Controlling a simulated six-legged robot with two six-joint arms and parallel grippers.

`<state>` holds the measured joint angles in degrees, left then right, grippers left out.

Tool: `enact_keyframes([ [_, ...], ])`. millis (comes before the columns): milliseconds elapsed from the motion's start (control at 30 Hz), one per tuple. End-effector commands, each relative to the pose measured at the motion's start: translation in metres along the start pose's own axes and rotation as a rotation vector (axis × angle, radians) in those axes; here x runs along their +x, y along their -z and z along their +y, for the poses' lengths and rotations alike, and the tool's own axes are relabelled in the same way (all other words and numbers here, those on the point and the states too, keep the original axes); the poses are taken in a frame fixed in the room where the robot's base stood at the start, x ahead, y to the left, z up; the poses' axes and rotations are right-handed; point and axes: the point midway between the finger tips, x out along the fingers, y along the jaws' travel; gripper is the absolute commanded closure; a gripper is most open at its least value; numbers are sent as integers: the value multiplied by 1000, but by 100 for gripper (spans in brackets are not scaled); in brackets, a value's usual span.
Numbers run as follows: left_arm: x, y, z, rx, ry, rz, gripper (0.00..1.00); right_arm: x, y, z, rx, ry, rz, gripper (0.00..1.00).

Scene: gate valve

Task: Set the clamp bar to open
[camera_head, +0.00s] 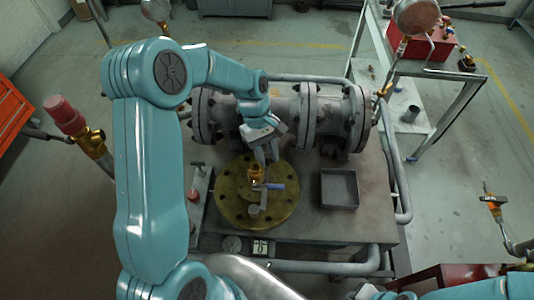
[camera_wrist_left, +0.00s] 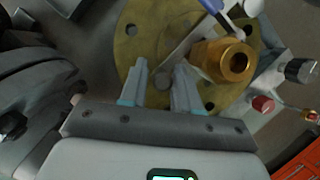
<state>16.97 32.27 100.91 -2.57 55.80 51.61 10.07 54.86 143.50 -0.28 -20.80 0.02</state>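A brass flange disc (camera_head: 229,205) lies on the bench and carries a brass fitting (camera_head: 257,173). A small lever with a blue handle (camera_head: 272,186) and a round grey end (camera_head: 254,211) sits by the fitting; I cannot tell surely whether it is the clamp bar. In the left wrist view a pale bar (camera_wrist_left: 182,44) runs across the disc beside the fitting (camera_wrist_left: 234,60). My left gripper (camera_head: 267,160) is above the disc, behind the fitting. Its fingers (camera_wrist_left: 160,68) are apart, with a grey round piece showing between them. My right gripper is out of view.
A large grey flanged pipe (camera_head: 279,117) runs behind the disc. An open grey tray (camera_head: 340,188) is to its right. A gauge (camera_head: 232,244) and a counter (camera_head: 260,249) are at the front bench edge. Black (camera_wrist_left: 299,70) and red (camera_wrist_left: 263,104) knobs stand beside the disc.

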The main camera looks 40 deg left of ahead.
Motion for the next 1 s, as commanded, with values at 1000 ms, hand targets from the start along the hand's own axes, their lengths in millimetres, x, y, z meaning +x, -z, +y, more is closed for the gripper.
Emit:
enact_keyframes([
  [1000,18,-46,36,391,160,3,100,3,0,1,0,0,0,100],
])
